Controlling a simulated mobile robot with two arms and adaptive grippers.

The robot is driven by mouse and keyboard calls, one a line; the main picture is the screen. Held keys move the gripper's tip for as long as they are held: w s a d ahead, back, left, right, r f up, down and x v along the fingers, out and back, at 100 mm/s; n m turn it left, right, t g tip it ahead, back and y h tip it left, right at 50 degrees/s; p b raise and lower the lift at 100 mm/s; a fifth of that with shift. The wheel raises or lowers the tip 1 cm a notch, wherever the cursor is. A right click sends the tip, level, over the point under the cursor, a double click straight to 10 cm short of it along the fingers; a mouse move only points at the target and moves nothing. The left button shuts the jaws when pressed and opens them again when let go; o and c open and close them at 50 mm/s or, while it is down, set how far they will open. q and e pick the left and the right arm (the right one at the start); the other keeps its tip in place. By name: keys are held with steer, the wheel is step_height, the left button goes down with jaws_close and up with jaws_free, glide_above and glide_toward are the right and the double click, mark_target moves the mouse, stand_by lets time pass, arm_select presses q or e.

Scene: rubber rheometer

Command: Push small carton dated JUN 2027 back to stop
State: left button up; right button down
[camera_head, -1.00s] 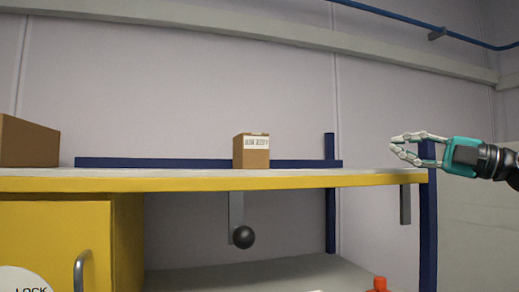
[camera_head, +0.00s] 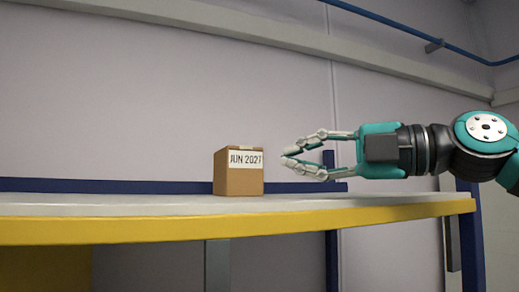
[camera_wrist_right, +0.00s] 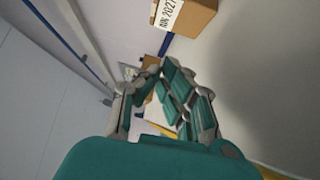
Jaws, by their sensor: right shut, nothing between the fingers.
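The small brown carton (camera_head: 238,178) stands upright on the light bench top (camera_head: 120,206). Its white label reads JUN 2027. A strip of bare bench top shows in front of it, and the blue back rail (camera_head: 110,186) runs behind it. Whether it touches the rail cannot be told. My right gripper (camera_head: 284,158) is shut and empty, just right of the carton and apart from it. In the right wrist view the carton (camera_wrist_right: 186,14) is at the top, with the fingers (camera_wrist_right: 158,80) below it. My left gripper is not in view.
The bench has a yellow front edge (camera_head: 200,230). A blue post (camera_head: 331,240) stands behind its right part, and another blue post (camera_head: 470,245) stands at the right end. The bench top left of the carton is clear in the head view.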

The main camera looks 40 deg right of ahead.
mark_target(229, 164)
steer(key=x, duration=0.1)
steer(key=p+x, duration=0.1)
steer(key=x, duration=0.1)
steer(key=p+x, duration=0.1)
steer(key=x, duration=0.1)
steer(key=shift+w+d, duration=0.2)
steer(key=shift+w, duration=0.1)
steer(key=w+p, duration=0.2)
steer(key=w, duration=0.1)
steer(key=shift+w+d, duration=0.1)
steer(key=shift+w, duration=0.3)
steer(key=shift+w+d+p, duration=0.15)
steer(key=shift+d+p, duration=0.05)
steer(key=shift+p, duration=0.15)
steer(key=shift+d+f, duration=0.1)
steer(key=shift+d, duration=0.05)
steer(key=shift+w+f, duration=0.1)
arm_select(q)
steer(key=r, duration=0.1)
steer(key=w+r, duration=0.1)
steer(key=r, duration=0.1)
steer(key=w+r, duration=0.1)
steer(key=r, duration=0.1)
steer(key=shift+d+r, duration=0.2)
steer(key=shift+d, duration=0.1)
